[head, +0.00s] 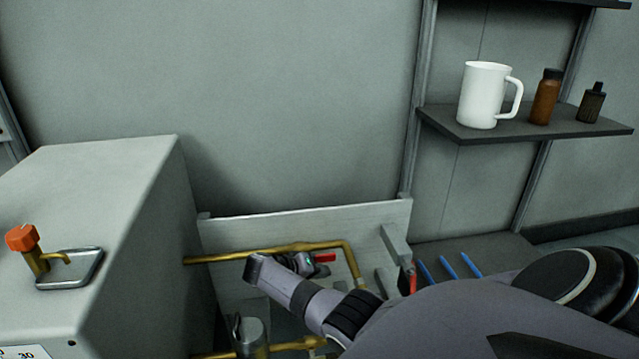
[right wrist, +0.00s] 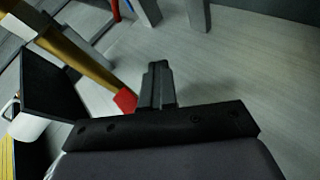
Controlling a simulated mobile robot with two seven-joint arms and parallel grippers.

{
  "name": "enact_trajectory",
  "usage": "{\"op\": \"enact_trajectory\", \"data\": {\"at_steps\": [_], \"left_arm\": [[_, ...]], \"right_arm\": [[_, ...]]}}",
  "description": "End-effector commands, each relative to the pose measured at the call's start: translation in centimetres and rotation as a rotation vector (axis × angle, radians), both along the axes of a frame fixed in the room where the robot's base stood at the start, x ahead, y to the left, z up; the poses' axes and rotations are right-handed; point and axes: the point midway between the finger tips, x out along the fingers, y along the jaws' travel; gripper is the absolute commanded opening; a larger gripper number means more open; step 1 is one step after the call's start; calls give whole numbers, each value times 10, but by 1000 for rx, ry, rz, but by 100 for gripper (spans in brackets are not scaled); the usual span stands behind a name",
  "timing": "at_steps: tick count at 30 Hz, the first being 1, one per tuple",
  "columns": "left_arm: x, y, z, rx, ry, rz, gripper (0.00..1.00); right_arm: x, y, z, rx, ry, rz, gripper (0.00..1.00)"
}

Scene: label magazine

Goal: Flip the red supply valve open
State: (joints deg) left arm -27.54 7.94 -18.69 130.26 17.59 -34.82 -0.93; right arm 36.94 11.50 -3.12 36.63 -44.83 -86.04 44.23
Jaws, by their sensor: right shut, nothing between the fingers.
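The red supply valve's lever (head: 324,257) shows as a short red piece beside the brass pipe (head: 240,255) low on the pale panel. It also shows in the right wrist view (right wrist: 126,100), close to the left side of my fingers, with part of it hidden behind the gripper body. My right gripper (head: 303,264) is shut and empty, next to the lever in the head view. Its closed fingers show in the right wrist view (right wrist: 158,82). I cannot tell whether they touch the lever. My left gripper is in neither view.
A grey machine box (head: 100,215) with an orange-knobbed tap (head: 22,238) stands at left. A shelf (head: 530,130) at upper right holds a white mug (head: 485,95) and two bottles. Blue rods (head: 447,266) and a red-handled item (head: 411,280) are right of the pipe.

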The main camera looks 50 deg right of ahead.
Motion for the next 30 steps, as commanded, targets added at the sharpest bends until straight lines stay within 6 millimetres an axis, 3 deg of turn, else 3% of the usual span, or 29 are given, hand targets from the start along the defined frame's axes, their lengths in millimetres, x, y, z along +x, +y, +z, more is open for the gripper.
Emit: {"op": "enact_trajectory", "data": {"at_steps": [14, 23, 30], "left_arm": [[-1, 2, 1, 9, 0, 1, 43], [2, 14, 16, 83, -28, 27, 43], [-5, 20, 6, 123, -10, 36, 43]], "right_arm": [[4, 0, 9, -10, -10, 2, 0], [14, 39, 35, -5, -11, 5, 0], [16, 57, 42, -3, -6, 2, 0]]}}
